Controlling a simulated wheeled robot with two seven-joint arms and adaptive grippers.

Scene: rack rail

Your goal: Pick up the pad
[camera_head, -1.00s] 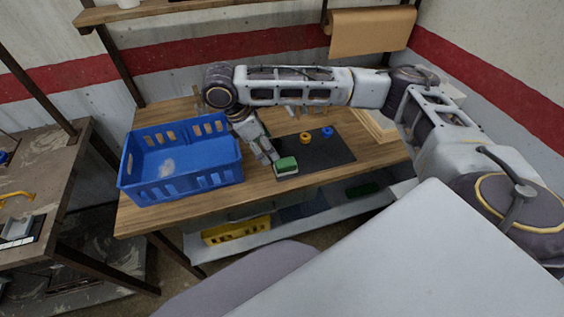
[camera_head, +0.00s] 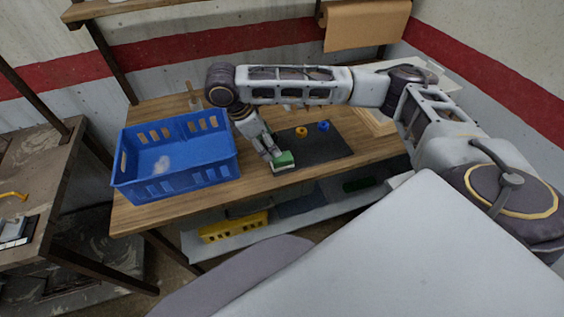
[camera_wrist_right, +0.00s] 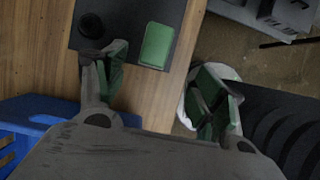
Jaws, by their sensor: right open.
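The pad (camera_head: 284,158), a green-topped block with pale sides, lies at the front left corner of the dark mat (camera_head: 318,150) on the wooden table. In the right wrist view the pad (camera_wrist_right: 157,45) shows as a green rounded rectangle just beyond the fingertips, nearer the left finger. My right gripper (camera_head: 272,155) points down right beside the pad. In the wrist view its two fingers (camera_wrist_right: 163,62) are spread wide with nothing between them. I cannot tell whether a finger touches the pad. My left gripper is not in view.
A blue crate (camera_head: 175,188) stands left of the mat. An orange ring (camera_head: 301,132) and a blue ring (camera_head: 323,126) sit on the mat's far part. A yellow bin (camera_head: 233,226) is on the shelf below. The table's front edge (camera_head: 190,218) runs close to the pad.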

